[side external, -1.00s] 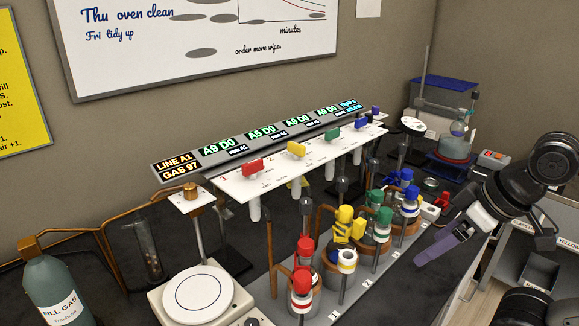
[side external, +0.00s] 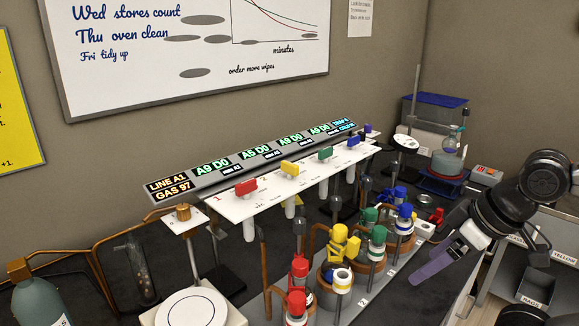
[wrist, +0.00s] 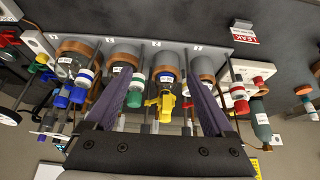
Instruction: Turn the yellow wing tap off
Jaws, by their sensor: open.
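A yellow tap handle (side external: 289,169) sits on the white panel between the red handle (side external: 246,187) and the green handle (side external: 325,153). I cannot tell for sure which is the wing tap. My gripper (side external: 427,272) is open and empty, to the right of the rack and apart from it. In the wrist view its two purple fingers (wrist: 160,88) lie either side of the yellow piece in the picture, without visible contact.
A white round-topped plate (side external: 190,310) stands at the front left. Open dark bench lies right of the rack.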

